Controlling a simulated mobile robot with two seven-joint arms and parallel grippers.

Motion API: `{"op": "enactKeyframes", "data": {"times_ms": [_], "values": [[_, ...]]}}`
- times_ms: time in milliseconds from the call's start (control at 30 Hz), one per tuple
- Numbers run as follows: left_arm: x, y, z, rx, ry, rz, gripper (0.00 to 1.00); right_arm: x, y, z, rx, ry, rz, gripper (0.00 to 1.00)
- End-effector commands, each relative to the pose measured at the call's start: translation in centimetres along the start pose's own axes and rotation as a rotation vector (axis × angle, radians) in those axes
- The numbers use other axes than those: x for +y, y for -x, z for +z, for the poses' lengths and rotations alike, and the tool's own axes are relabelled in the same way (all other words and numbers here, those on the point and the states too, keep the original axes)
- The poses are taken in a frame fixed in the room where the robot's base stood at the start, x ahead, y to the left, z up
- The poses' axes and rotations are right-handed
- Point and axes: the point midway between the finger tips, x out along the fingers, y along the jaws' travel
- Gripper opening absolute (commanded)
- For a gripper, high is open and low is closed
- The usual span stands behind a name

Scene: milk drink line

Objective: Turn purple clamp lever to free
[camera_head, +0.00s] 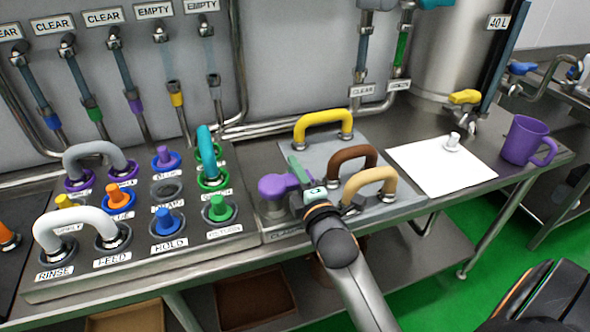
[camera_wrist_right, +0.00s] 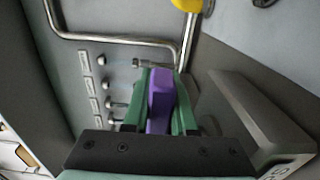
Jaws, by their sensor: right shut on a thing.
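The purple clamp lever (camera_head: 278,186) stands on the grey clamp plate near the middle of the steel counter in the head view. My right gripper (camera_head: 300,178) reaches it from the front right, its green fingers at the lever. In the right wrist view the purple lever (camera_wrist_right: 160,98) lies between the two green fingers of my right gripper (camera_wrist_right: 158,110), which is shut on it. The base of the lever is partly hidden by the gripper, and the label at the plate's front edge is only partly readable. My left gripper is not in view.
Yellow (camera_head: 323,118), brown (camera_head: 352,153) and tan (camera_head: 369,175) handles stand close behind and right of the gripper. A panel (camera_head: 200,236) of coloured knobs and hoses lies left. A white sheet (camera_head: 440,165) and purple mug (camera_head: 527,140) are at right.

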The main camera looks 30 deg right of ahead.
Motion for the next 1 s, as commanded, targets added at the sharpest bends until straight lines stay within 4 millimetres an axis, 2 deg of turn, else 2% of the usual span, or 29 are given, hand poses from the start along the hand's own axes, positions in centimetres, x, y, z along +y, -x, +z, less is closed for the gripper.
{"op": "enactKeyframes", "data": {"times_ms": [100,1000], "values": [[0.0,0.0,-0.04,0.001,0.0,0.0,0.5,-0.01,-0.01,0.0,0.0,0.0,0.0,0.0],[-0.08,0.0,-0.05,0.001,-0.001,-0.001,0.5,0.0,-0.02,0.02,0.0,0.0,0.0,0.0]]}}
